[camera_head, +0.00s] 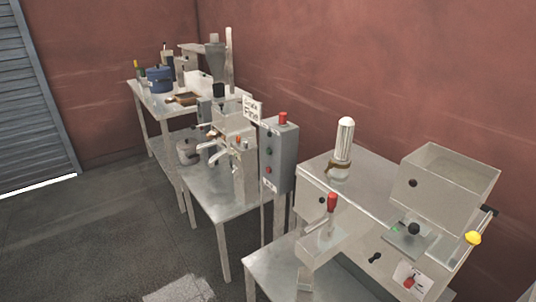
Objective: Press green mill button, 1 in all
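A grey upright control box (279,158) stands on a post in the middle of the view, with a red mushroom button (283,118) on top. Its front face carries a small dark green button (269,151), with another small button above it and a red button (268,170) below. The buttons are too small to tell whether any is pressed in. Neither of my grippers is in view, and nothing touches the box.
A metal mill-like machine (240,165) sits on a low table left of the box. A cluttered bench (150,100) stands behind. Open floor (90,240) lies at left.

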